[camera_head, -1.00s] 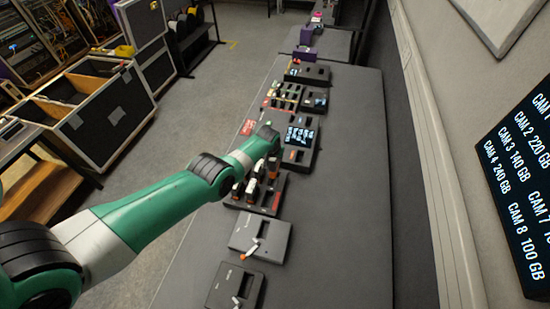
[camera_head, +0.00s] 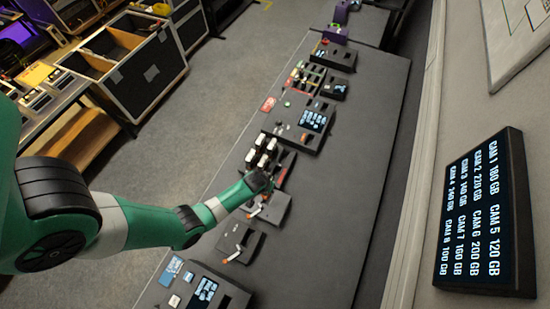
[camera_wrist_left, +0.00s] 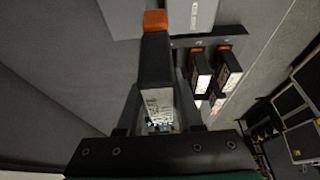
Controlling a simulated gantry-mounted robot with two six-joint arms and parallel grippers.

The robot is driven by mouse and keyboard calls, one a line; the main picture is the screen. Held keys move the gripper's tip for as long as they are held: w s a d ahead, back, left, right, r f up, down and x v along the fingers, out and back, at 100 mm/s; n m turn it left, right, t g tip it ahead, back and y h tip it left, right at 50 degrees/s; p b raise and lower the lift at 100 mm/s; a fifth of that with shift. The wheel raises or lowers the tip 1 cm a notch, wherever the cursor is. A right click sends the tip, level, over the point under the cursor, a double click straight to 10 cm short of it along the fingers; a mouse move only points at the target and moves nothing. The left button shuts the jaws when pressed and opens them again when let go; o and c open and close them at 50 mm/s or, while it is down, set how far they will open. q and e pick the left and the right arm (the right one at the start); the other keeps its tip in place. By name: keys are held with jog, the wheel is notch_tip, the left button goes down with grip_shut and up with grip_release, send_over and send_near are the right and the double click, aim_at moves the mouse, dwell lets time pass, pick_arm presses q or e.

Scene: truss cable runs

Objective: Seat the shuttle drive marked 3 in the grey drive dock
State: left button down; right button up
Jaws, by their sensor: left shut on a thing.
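My left gripper (camera_head: 262,181) is shut on a dark drive (camera_wrist_left: 156,62) with an orange end and a white label; the label's mark is too small to read. The head view hides most of this drive behind the gripper. A light grey dock (camera_head: 275,208) with a lever lies just below the gripper in the head view. A grey casing also shows at the top of the left wrist view (camera_wrist_left: 192,14), beyond the drive's orange end. The held drive appears apart from it. My right gripper is not in view.
A rack with several upright drives (camera_head: 263,147) stands close beyond the gripper. A darker dock with a lever (camera_head: 236,243) is nearer. A unit with a lit screen (camera_head: 313,121) lies farther along. The table's right side (camera_head: 345,180) is clear. A wall screen (camera_head: 485,215) lists CAM sizes.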

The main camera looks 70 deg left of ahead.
pick_arm(q)
jog(key=shift+a+f+b, duration=0.1)
jog(key=shift+f+b, duration=2.95)
jog(key=shift+f, duration=0.1)
jog(key=shift+f+b, duration=0.55)
jog(key=shift+f, duration=0.1)
jog(key=shift+f+b, duration=0.3)
jog(key=shift+f+b, duration=1.1)
jog(key=shift+f, duration=0.1)
dwell(0.4)
jog(key=shift+c, duration=0.8)
grip_release()
